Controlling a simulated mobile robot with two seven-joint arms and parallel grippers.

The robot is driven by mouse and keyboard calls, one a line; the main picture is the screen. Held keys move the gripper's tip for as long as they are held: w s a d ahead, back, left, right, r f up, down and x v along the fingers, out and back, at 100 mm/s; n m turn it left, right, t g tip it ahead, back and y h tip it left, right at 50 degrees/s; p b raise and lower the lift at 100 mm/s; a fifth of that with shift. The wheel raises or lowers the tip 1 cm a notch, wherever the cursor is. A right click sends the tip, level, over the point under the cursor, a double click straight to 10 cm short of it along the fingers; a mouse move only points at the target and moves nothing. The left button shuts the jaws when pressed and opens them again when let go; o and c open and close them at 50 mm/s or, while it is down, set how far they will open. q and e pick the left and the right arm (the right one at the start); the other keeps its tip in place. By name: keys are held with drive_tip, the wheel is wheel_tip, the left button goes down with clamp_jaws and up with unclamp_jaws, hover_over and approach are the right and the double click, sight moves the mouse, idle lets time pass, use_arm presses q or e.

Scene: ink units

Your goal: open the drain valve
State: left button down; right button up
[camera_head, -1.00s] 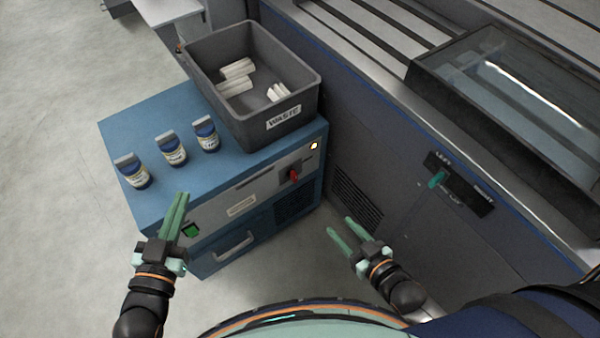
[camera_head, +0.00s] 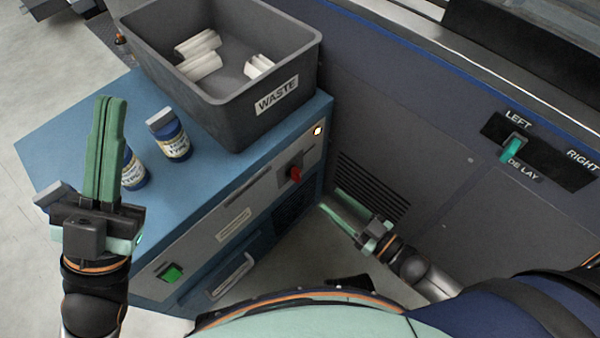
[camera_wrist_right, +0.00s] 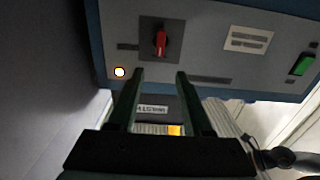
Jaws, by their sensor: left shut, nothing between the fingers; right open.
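A red handle (camera_head: 295,174) sits on a dark square plate on the grey front of the blue cabinet. It is the only valve-like part I see, and no drain label is readable. In the right wrist view the red handle (camera_wrist_right: 161,42) stands upright in the picture, just beyond the fingertips and between their lines. My right gripper (camera_head: 329,201) is open and empty, low and to the right of the handle; its open fingers also show in the wrist view (camera_wrist_right: 160,74). My left gripper (camera_head: 112,102) is shut and empty, in front of the bottles in the picture.
The blue cabinet (camera_head: 75,127) carries a grey waste bin (camera_head: 215,105) with white pieces and several bottles (camera_head: 170,137). Its front has a lit lamp (camera_head: 318,131), a green button (camera_head: 172,273) and a drawer handle (camera_head: 232,277). A dark machine wall (camera_head: 400,140) with a green switch (camera_head: 512,150) stands right.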

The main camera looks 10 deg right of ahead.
sight(300, 175)
drive_tip(key=b+x, duration=0.3)
drive_tip(key=x, duration=0.8)
drive_tip(key=shift+w+a, duration=0.1)
drive_tip(key=c, duration=0.8)
drive_tip(key=shift+f, duration=0.15)
